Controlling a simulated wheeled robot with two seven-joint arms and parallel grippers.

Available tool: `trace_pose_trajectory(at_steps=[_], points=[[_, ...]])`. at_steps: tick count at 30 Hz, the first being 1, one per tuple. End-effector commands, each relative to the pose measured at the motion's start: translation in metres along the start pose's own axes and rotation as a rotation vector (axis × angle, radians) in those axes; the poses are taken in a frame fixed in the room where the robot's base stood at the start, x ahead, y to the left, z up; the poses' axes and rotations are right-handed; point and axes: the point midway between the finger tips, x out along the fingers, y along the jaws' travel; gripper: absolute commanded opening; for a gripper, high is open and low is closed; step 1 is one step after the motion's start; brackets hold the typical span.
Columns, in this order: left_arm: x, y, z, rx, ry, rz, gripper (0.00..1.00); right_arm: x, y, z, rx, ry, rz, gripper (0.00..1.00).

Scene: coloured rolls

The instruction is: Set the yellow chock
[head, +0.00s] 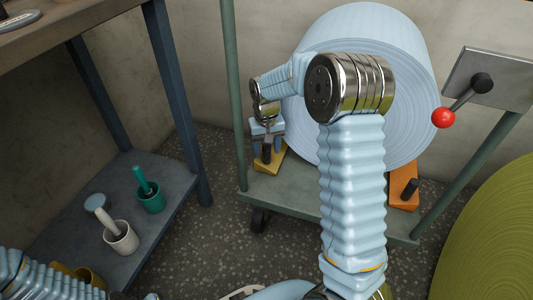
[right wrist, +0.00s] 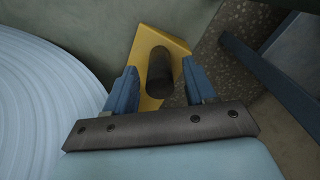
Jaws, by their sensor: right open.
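The yellow chock (head: 274,164) is a wedge with a dark upright peg handle. It sits on the green cart (head: 300,198) at the lower left of the big light blue roll (head: 408,110); I cannot tell whether it touches the roll. My right gripper (head: 266,137) is open just above it. In the right wrist view, the blue fingers (right wrist: 160,86) stand on either side of the chock's dark handle (right wrist: 160,72), with the yellow wedge (right wrist: 147,38) around and beyond it. My left gripper is out of view; only part of my left arm shows at the lower left.
An orange chock (head: 405,187) with a dark peg sits at the roll's lower right. A red-knobbed lever (head: 444,117) is at the right. A workbench (head: 62,27) with a low shelf (head: 70,220) holding cups stands left. A large olive roll (head: 490,235) is at far right.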

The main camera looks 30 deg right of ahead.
Motion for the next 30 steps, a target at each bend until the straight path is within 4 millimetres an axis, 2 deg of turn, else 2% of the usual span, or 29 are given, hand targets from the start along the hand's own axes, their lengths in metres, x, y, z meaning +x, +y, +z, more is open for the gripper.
trace_pose_trajectory(at_steps=[1, 4, 14, 24, 30], points=[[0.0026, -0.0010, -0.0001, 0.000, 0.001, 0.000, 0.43, 0.0079, 0.0002, 0.0006, 0.000, -0.003, 0.001, 0.55], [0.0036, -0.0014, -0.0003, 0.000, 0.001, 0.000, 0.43, 0.0142, 0.0003, 0.0004, 0.001, -0.001, 0.000, 0.55], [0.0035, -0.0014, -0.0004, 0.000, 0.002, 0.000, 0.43, 0.0162, 0.0002, 0.0002, 0.000, -0.001, 0.000, 0.53], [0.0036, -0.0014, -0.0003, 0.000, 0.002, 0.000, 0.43, 0.0160, 0.0001, 0.0002, 0.000, -0.001, 0.000, 0.01], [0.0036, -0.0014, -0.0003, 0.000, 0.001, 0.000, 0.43, 0.0159, 0.0001, 0.0002, 0.000, -0.001, 0.000, 0.00]])
